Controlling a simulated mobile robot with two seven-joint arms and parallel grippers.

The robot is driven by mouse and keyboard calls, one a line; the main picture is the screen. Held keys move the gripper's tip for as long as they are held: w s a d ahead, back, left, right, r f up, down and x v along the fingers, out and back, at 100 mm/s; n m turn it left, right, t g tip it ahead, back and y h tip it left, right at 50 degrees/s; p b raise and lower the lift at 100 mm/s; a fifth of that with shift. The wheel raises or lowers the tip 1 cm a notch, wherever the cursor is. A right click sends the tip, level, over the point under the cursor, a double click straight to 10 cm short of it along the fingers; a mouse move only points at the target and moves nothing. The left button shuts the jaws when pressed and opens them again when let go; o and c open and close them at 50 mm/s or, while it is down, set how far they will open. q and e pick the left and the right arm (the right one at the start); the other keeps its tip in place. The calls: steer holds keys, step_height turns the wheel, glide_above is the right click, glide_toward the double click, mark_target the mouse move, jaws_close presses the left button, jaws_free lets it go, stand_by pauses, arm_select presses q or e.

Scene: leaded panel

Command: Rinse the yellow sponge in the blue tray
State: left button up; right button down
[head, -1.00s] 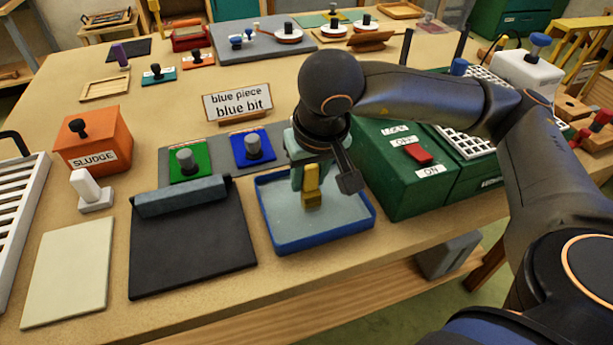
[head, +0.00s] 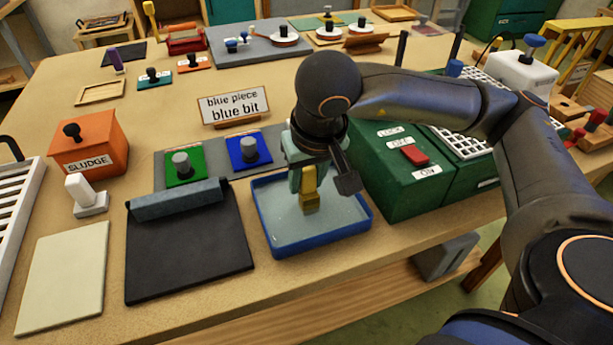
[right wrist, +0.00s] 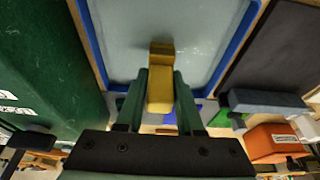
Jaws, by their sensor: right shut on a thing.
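The blue tray (head: 312,247) sits near the table's front edge, with a pale, water-like surface inside its rim. The yellow sponge (head: 309,192) is upright, held by my right gripper (head: 308,168) over the tray's interior. In the right wrist view the sponge (right wrist: 161,92) is between the two green fingers (right wrist: 158,85), and its end is over the tray's pale floor. I cannot tell for sure whether the sponge's lower end touches the water. My left gripper is not in view.
A green box with a red switch (head: 414,155) stands right of the tray, close to my arm. A black mat (head: 190,255) with a grey bar lies left. Green and blue blocks with knobs (head: 243,150) stand behind. A sign (head: 234,107) reads "blue piece blue bit".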

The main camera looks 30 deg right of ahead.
steer(key=shift+r, duration=0.15)
steer(key=shift+r+p, duration=0.95)
steer(key=shift+r, duration=0.55)
steer(key=shift+r+p, duration=0.5)
steer(key=shift+r, duration=0.4)
steer(key=shift+r+p, duration=0.7)
steer(key=shift+r, duration=0.8)
